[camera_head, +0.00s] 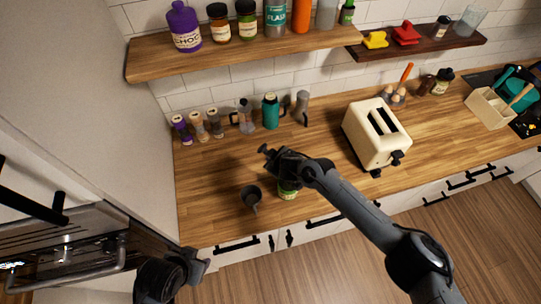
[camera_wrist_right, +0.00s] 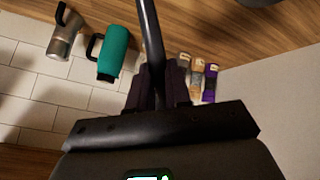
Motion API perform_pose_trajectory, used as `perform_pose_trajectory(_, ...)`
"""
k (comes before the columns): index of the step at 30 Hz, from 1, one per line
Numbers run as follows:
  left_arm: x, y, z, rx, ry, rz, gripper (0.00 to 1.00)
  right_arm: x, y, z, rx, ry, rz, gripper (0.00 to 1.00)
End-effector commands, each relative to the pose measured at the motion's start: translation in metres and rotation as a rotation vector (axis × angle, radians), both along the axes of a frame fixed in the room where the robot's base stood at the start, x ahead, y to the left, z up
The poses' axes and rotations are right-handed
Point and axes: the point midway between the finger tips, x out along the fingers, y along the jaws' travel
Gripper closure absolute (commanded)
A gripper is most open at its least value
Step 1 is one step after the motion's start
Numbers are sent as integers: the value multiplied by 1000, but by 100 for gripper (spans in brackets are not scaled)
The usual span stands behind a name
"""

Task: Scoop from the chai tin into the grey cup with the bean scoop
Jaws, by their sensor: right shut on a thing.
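The grey cup (camera_head: 250,194) stands upright on the wooden counter, its mouth dark. The chai tin (camera_head: 288,191), with a green label, stands just right of it; my right gripper covers its top. My right gripper (camera_head: 271,155) is above and behind the tin. In the right wrist view, my right gripper (camera_wrist_right: 158,88) is shut on the dark, thin handle of the bean scoop (camera_wrist_right: 150,38). I cannot make out the scoop's bowl or whether it is in the tin. My left gripper (camera_head: 203,262) is low at the counter's front left, empty as far as I see; its opening is unclear.
Spice jars (camera_head: 197,125), a glass press (camera_head: 245,116), a teal flask (camera_head: 270,110) and a grey mug (camera_head: 302,104) line the wall. A cream toaster (camera_head: 370,135) stands to the right. A shelf (camera_head: 240,52) overhangs the back. The counter left of the cup is clear.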

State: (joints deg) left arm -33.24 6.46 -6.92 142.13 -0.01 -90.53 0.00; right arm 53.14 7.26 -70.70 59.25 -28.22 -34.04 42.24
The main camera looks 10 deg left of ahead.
Motion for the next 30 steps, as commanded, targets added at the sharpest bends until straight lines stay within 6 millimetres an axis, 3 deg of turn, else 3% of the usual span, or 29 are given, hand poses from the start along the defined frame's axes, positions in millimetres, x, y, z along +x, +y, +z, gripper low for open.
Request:
perform_pose_trajectory(15, 0, 3, -41, 13, 2, -7, 57, -10, -22, -19, 246, -108, 0, 100)
perform_pose_trajectory(30, 0, 2, -69, 6, 2, -2, 57, -14, -31, -35, 361, -157, 0, 100)
